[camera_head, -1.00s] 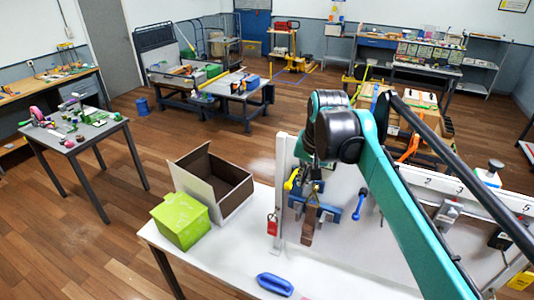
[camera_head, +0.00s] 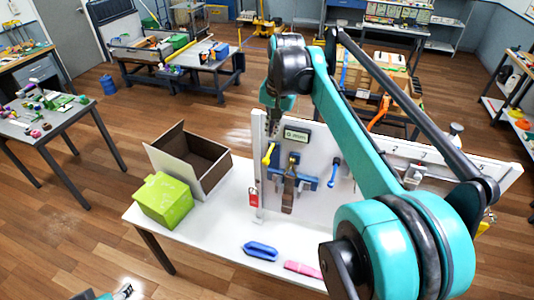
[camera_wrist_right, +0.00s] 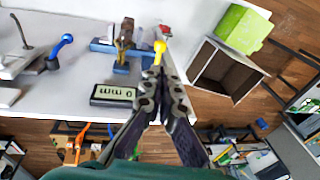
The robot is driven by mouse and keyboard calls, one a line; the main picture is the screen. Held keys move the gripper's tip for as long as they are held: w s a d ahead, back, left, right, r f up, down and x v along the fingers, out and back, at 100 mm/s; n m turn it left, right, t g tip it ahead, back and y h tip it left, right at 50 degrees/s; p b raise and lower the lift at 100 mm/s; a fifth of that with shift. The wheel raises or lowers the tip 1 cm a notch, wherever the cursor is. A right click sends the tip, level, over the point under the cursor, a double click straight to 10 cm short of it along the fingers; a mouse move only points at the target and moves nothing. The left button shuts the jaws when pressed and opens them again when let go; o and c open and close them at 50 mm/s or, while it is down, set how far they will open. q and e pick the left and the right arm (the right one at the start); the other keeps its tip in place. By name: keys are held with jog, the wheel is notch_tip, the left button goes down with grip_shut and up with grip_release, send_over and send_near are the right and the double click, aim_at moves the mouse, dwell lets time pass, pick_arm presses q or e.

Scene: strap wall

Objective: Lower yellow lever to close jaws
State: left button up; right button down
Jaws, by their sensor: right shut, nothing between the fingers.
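The yellow lever (camera_head: 267,155) is on the white upright panel, left of the blue clamp (camera_head: 308,182). A brown strap (camera_head: 289,190) hangs at the clamp's middle. My right gripper (camera_head: 272,130) is shut and empty, just above the yellow lever's top end. In the right wrist view, its fingertips (camera_wrist_right: 161,68) meet close to the lever's round yellow knob (camera_wrist_right: 160,46); I cannot tell if they touch. My left gripper (camera_head: 123,291) shows only partly at the bottom left edge.
A blue lever (camera_head: 336,170) is right of the clamp. A red tag (camera_head: 254,197) hangs at the panel's left edge. A green box (camera_head: 163,200) and an open carton (camera_head: 190,160) stand left. A blue object (camera_head: 260,250) and a pink one (camera_head: 302,269) lie on the white tabletop.

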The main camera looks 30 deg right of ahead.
aim_at(266, 164)
jog(key=x, duration=1.1)
jog(key=shift+f, duration=0.35)
jog(key=shift+a+f, duration=0.15)
jog(key=shift+f, duration=0.1)
jog(key=shift+s+f+t+h, duration=0.15)
jog(key=shift+t+h, duration=0.15)
jog(key=shift+s+a+f+t+h+b, duration=0.1)
jog(key=shift+a+f+t+h+b, duration=0.15)
jog(key=shift+f+b, duration=0.25)
jog(key=shift+s+a+f+t+h+b, duration=0.1)
jog(key=shift+f+t+h+b, duration=0.2)
jog(key=shift+b, duration=0.25)
notch_tip(266, 164, down, 11)
jog(key=w+d+n+t+h+b, duration=0.1)
jog(key=t+h+b, duration=0.5)
jog(key=b, duration=0.9)
jog(key=shift+w+d+f+h, duration=0.2)
jog(key=shift+w+d+h, duration=0.3)
jog(key=shift+d, duration=0.3)
